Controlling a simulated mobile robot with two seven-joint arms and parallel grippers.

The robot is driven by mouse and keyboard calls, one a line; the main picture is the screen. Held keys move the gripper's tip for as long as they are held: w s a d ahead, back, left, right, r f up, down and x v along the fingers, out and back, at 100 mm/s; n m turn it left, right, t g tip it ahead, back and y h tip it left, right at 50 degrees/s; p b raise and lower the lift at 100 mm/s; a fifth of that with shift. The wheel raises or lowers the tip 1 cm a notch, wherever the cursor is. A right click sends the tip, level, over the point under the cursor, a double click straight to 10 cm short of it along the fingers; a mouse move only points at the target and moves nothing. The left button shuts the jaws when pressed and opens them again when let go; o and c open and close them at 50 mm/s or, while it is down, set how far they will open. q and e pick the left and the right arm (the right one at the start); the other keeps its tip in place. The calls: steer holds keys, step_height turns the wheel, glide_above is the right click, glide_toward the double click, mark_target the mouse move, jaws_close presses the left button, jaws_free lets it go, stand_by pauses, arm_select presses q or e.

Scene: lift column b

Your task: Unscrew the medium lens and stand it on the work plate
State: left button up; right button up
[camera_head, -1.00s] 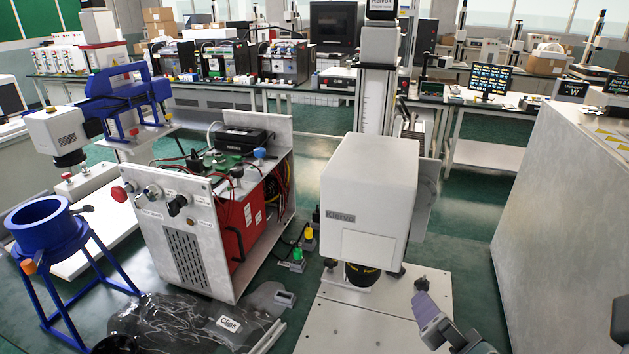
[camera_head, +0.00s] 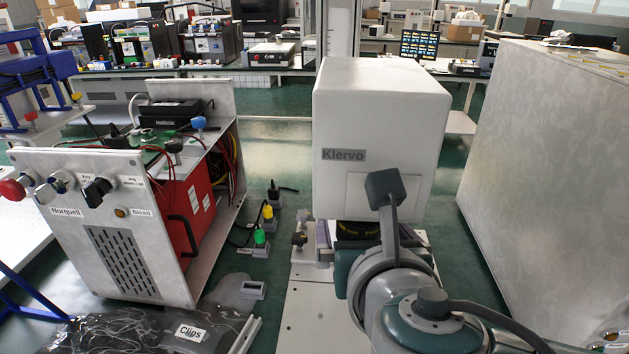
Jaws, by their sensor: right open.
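A black lens (camera_head: 358,230) with yellow lettering sits under the white box head marked Klervo (camera_head: 380,110). Its right side and lower part are hidden behind my right arm. The pale work plate (camera_head: 308,312) lies below the head, with nothing seen standing on its bare visible part. My right gripper (camera_head: 368,240) is open at the height of the lens, with one purple-grey finger to the left of it and the other to the right. Whether the fingers touch the lens is hidden by my wrist. My left gripper is not in view.
A metal-fronted unit with knobs (camera_head: 120,225) stands at left. Small yellow and green connectors (camera_head: 260,238) stand on the floor between it and the plate. A bag labelled Clips (camera_head: 150,333) lies at front left. A large grey cabinet (camera_head: 550,170) closes off the right side.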

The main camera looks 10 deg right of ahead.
steer(key=shift+w+f, duration=0.15)
steer(key=shift+w, duration=0.25)
steer(key=shift+c, duration=0.2)
